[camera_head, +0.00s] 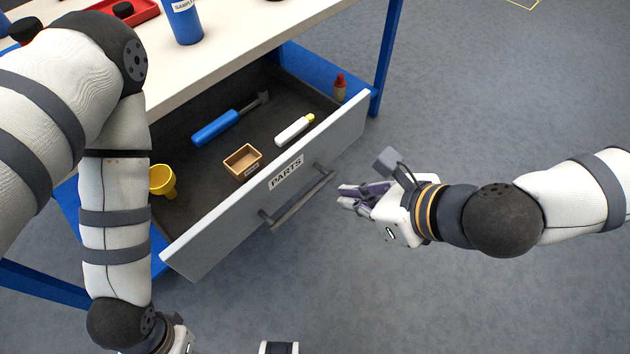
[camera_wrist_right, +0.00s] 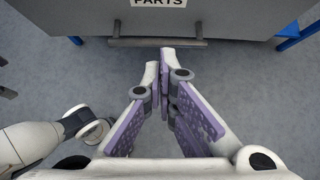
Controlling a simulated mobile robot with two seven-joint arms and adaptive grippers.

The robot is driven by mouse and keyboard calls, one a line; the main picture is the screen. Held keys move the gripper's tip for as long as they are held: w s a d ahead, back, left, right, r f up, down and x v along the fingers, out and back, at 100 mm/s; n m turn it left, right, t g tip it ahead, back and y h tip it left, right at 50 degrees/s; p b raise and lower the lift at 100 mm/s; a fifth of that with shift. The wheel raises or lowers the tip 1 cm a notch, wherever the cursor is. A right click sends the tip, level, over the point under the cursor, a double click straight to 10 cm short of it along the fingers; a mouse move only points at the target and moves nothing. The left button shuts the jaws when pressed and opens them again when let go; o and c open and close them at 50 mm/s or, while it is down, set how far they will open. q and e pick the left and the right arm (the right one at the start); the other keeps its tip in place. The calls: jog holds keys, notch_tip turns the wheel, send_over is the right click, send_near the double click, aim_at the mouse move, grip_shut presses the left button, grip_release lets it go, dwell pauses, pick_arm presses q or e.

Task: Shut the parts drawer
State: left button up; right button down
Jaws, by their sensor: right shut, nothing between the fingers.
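The parts drawer (camera_head: 235,222) stands pulled out from under the workbench, its inside open to view. Its grey front carries a PARTS label and a dark bar handle (camera_head: 298,197). My right gripper (camera_head: 345,196) is shut and empty, a short way in front of the drawer front, apart from the handle. In the right wrist view the shut fingers (camera_wrist_right: 162,65) point at the handle (camera_wrist_right: 157,42), with a gap between. My left gripper (camera_head: 180,343) shows only in part at the bottom edge; its fingers cannot be made out.
A blue bottle (camera_head: 184,20) and red tray (camera_head: 120,10) are on the workbench (camera_head: 235,30). Floor in front is clear.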

jog(key=x, duration=0.4)
jog(key=a+r+b+x, duration=0.1)
jog(key=x, duration=0.3)
jog(key=w+x, duration=0.1)
jog(key=x, duration=0.3)
jog(key=shift+w+a+r+b, duration=0.1)
jog(key=shift+a+r+b, duration=0.15)
jog(key=shift+r+b, duration=0.1)
pick_arm(q)
jog(key=shift+s+f+g, duration=0.5)
jog(key=shift+s+f, duration=0.5)
pick_arm(e)
jog(key=shift+w+a, duration=0.3)
jog(key=shift+a, duration=0.05)
jog(key=shift+a, duration=0.1)
